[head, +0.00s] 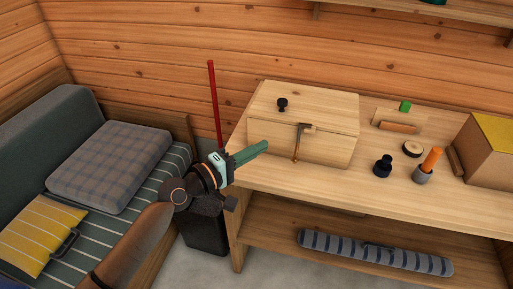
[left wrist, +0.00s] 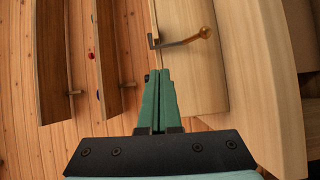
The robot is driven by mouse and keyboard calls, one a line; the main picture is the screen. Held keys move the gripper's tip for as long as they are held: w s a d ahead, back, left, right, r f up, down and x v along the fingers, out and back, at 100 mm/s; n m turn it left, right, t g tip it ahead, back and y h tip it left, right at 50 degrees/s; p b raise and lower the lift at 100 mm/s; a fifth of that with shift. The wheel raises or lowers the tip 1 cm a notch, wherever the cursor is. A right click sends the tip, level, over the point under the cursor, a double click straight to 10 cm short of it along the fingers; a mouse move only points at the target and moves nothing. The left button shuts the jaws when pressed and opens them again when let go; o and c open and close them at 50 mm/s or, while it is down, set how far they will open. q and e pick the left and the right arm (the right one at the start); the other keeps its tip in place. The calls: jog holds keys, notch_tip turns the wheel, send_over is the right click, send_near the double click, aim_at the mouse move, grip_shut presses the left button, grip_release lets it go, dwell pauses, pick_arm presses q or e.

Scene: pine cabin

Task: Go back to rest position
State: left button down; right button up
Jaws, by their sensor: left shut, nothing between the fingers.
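My left gripper (head: 262,147) is in front of the left part of the wooden box on the bench. Its green fingers are together with nothing between them. In the left wrist view the closed green fingers (left wrist: 160,78) point up the picture, below a thin metal piece with a tan end (left wrist: 204,33). The pale wooden box (head: 270,138) has a lid with a black knob (head: 282,104). A small hammer-like tool (head: 297,147) with a brown handle is at the box's front, right of the fingers. My right gripper is not in view.
A red pole (head: 214,100) stands behind my left wrist. A sofa with a plaid cushion (head: 108,165) is left.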

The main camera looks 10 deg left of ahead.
pick_arm(q)
jog(key=s+a+f+m+g+y+p, duration=0.1)
jog(key=s+f+m+y, duration=0.3)
jog(key=s+f, duration=0.8)
jog(key=s+a+f+m+g+y+p, duration=0.2)
jog(key=s+f+m, duration=0.6)
jog(key=s+f, duration=0.4)
jog(key=shift+s+a+f+g+y+p, duration=0.35)
jog(key=shift+s+a+g+y, duration=0.2)
jog(key=shift+a+g+y, duration=0.45)
jog(key=shift+a, duration=0.15)
